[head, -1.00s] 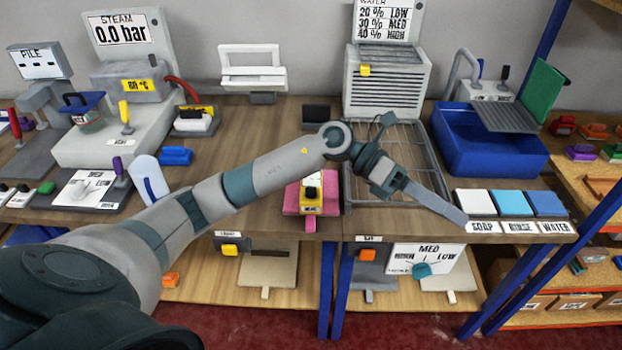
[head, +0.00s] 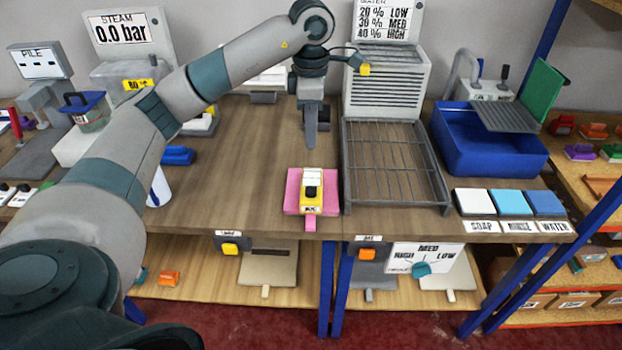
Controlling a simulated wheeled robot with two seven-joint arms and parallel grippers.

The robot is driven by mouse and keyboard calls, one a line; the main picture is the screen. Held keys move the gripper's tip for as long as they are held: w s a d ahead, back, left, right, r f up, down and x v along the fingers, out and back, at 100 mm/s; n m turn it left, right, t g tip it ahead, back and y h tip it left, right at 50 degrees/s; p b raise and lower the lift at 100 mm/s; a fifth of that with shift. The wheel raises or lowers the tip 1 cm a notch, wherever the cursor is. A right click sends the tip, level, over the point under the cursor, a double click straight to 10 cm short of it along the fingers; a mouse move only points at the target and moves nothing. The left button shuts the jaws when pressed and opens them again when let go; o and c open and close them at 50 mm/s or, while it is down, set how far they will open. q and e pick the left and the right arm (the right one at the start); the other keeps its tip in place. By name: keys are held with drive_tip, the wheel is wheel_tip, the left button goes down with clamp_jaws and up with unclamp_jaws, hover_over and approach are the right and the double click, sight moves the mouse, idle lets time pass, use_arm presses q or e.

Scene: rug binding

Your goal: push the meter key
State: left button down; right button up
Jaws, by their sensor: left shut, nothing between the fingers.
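A small yellow meter (head: 311,208) with a white upper part and a label on its front stands on a pink rug piece (head: 293,197) near the front edge of the table. A dark key (head: 311,191) shows on top of the meter. My left gripper (head: 311,146) points straight down behind and above the meter in the picture, its fingers shut and empty. Its tips appear apart from the meter; their height above the table is hard to tell. My right gripper is out of view.
A wire rack (head: 397,207) stands close to the right of the meter, in front of a grey vented heater (head: 388,88). A blue basin (head: 490,160) is farther right. The wooden table (head: 240,170) left of the meter is mostly clear.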

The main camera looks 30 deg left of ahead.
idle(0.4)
use_arm(q)
drive_tip(key=p, duration=0.6)
approach(311, 189)
wheel_tip(311, 189, down, 5)
drive_tip(key=shift+s+d+f, duration=0.1)
drive_tip(key=shift+f, duration=0.65)
